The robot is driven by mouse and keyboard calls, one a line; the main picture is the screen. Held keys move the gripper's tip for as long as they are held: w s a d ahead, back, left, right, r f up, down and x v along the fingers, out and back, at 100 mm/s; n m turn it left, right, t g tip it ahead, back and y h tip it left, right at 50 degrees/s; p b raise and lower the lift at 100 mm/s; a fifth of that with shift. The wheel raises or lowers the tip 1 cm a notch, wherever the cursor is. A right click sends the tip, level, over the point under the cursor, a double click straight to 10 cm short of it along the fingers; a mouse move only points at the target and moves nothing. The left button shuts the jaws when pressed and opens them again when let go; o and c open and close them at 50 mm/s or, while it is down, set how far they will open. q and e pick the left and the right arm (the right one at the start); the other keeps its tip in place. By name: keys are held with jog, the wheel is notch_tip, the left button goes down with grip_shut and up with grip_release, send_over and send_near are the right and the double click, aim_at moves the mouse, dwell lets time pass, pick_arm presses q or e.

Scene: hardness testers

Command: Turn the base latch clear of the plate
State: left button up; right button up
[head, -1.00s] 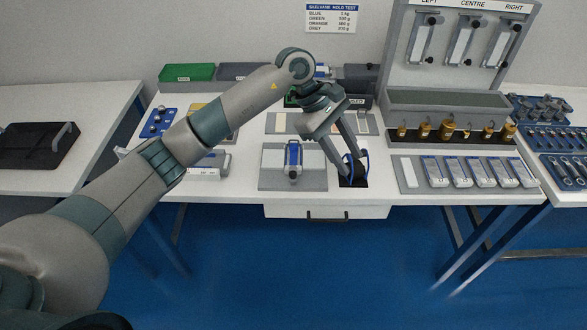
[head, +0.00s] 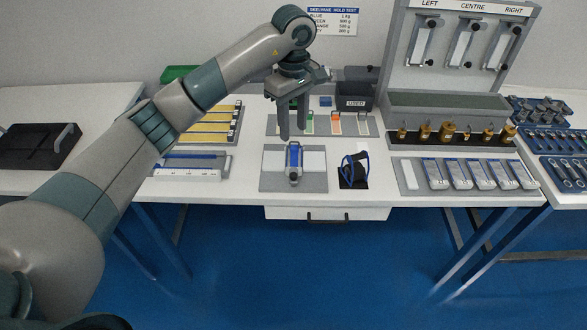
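A small blue and grey device (head: 294,162) stands upright in the middle of a grey base plate (head: 275,184) near the front edge of the table, with a pale panel on each side of it. A separate base latch is too small to make out on it. My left gripper (head: 292,136) points down just behind and above the device. Its two fingers are apart with nothing visible between them, and their tips come close to the device's top in the picture. Whether they touch it cannot be told. My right gripper is not in view.
A tray of blue-edged blocks (head: 408,176) is further right, below brass weights (head: 447,130). A white ruler-like block (head: 188,174) is to the left. A USED bin (head: 356,101) stands behind.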

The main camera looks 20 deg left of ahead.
aim_at(294, 174)
pick_arm(q)
notch_tip(294, 174, down, 16)
jog(key=p, duration=0.5)
jog(key=shift+f+p, duration=0.2)
jog(key=shift+p, duration=0.15)
jog(key=shift+f, duration=0.1)
jog(key=shift+c, duration=0.3)
grip_shut()
